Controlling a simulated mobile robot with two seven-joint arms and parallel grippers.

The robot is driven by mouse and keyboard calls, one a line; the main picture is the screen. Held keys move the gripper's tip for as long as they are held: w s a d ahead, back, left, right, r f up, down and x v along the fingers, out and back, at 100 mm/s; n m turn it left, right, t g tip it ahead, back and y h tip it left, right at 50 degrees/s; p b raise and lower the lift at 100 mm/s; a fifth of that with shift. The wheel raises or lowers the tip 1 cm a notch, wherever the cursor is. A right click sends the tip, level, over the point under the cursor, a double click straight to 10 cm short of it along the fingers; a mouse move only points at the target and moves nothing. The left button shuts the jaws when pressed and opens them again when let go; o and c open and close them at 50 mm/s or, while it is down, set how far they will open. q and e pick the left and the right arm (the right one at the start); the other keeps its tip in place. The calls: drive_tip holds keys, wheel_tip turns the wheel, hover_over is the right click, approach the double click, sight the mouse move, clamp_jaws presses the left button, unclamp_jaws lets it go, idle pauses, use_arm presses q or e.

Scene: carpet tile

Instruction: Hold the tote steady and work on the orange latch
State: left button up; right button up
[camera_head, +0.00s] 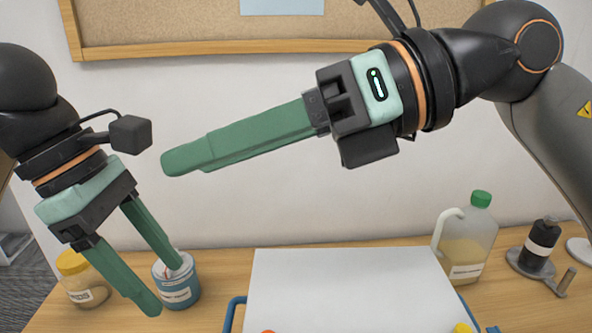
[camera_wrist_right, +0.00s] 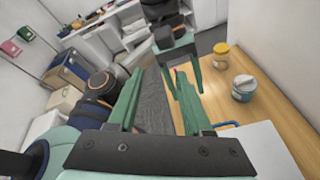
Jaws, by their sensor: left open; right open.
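The tote (camera_head: 352,285) shows at the bottom of the head view as a pale flat top with a blue handle (camera_head: 236,312) on its left. Its front is cut off. A small orange piece (camera_head: 268,331), possibly the latch, just shows at the bottom edge. My left gripper (camera_head: 164,285) is open and empty, left of the tote, its fingers pointing down in front of a blue-white tub. My right gripper (camera_head: 172,161) is open, high above the table, its fingers pointing left and seen edge-on. The tote's corner also shows in the right wrist view (camera_wrist_right: 255,145).
A yellow-lidded jar (camera_head: 82,280) and the blue-white tub (camera_head: 177,283) stand left of the tote. A green-capped jug (camera_head: 467,240) and a black bottle in a holder (camera_head: 540,247) stand right. A yellow piece (camera_head: 462,328) shows at the bottom edge. The wall is behind the table.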

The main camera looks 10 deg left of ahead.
use_arm(q)
drive_tip(key=x, duration=1.2)
drive_tip(key=shift+f, duration=0.25)
use_arm(e)
drive_tip(key=d+f+t+h, duration=0.2)
drive_tip(key=f+h, duration=0.3)
drive_tip(key=f, duration=0.2)
drive_tip(key=w+d+f+m+t+h, duration=0.1)
drive_tip(key=d+f+t+h, duration=0.2)
drive_tip(key=f, duration=0.5)
drive_tip(key=shift+w+f+h, duration=0.15)
drive_tip(key=shift+w+h, duration=0.1)
drive_tip(key=shift+h, duration=0.65)
use_arm(q)
drive_tip(key=shift+d, duration=0.1)
drive_tip(key=shift+c, duration=0.2)
use_arm(e)
drive_tip(key=shift+d, duration=0.1)
use_arm(q)
clamp_jaws()
drive_tip(key=shift+w, duration=0.1)
